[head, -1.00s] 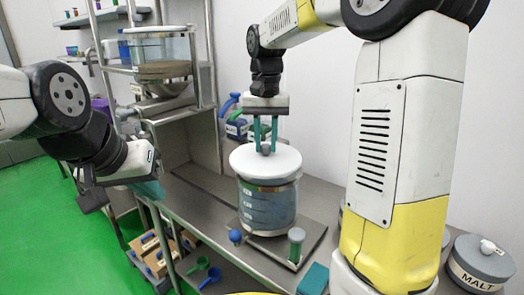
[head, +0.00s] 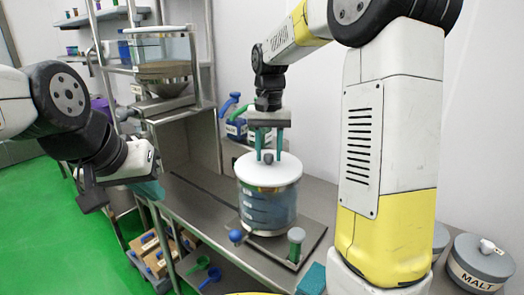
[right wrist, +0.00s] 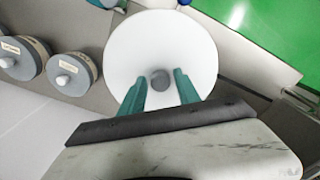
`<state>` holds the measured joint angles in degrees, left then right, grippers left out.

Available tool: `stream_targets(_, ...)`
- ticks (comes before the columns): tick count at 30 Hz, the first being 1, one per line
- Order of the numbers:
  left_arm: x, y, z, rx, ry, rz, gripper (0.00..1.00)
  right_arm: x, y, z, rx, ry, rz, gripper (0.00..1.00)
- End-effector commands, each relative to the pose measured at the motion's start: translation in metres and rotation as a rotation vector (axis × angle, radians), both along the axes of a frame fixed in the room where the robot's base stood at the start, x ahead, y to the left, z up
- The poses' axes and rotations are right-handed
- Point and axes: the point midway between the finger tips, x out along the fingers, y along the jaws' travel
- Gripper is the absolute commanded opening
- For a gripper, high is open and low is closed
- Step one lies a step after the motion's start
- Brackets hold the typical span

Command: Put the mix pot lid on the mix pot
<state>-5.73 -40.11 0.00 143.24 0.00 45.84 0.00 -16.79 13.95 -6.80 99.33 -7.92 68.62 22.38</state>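The white, round mix pot lid (head: 250,175) with a grey knob (head: 268,157) sits level on top of the clear, blue-tinted mix pot (head: 268,208). In the right wrist view the lid (right wrist: 130,50) is seen from above and hides the pot. My right gripper (head: 269,155) has its teal fingers on either side of the knob. In the wrist view, narrow gaps show between its fingertips (right wrist: 160,76) and the knob. My left gripper (head: 150,190) hangs at the left, away from the pot; its fingers are mostly hidden.
The pot stands on a metal plate with a blue ball knob (head: 236,236) and a grey-topped green post (head: 295,240). A grey MALT container (head: 478,265) is at the right. Blue and green jugs (head: 236,122) stand behind. A shelf rack (head: 205,60) rises at the left.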

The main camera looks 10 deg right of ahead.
Motion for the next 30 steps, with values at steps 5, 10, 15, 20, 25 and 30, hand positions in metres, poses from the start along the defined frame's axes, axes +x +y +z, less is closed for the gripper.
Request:
stream_targets(5, 0.000, 0.000, 0.000, 0.000, 0.000, 0.000, 0.00, 0.000, 0.000, 0.000, 0.000, 0.000, 0.000, 0.47)
stream_targets(10, 0.000, 0.000, 0.000, 0.000, 0.000, 0.000, 0.00, 0.000, 0.000, 0.001, 0.000, 0.000, 0.000, 0.47)
stream_targets(15, 0.000, 0.000, 0.000, 0.000, 0.000, 0.000, 0.00, 0.001, 0.000, 0.017, 0.001, -0.003, 0.000, 0.47)
stream_targets(20, 0.000, 0.000, 0.000, 0.000, 0.000, 0.000, 0.00, 0.001, 0.000, 0.050, 0.001, -0.005, 0.000, 0.47)
stream_targets(25, 0.000, 0.000, 0.000, 0.000, 0.000, 0.000, 0.00, 0.001, 0.000, 0.086, 0.001, -0.004, 0.000, 0.47)
stream_targets(30, 0.000, 0.000, 0.000, 0.000, 0.000, 0.000, 0.00, 0.001, 0.000, 0.112, 0.001, -0.002, 0.000, 0.47)
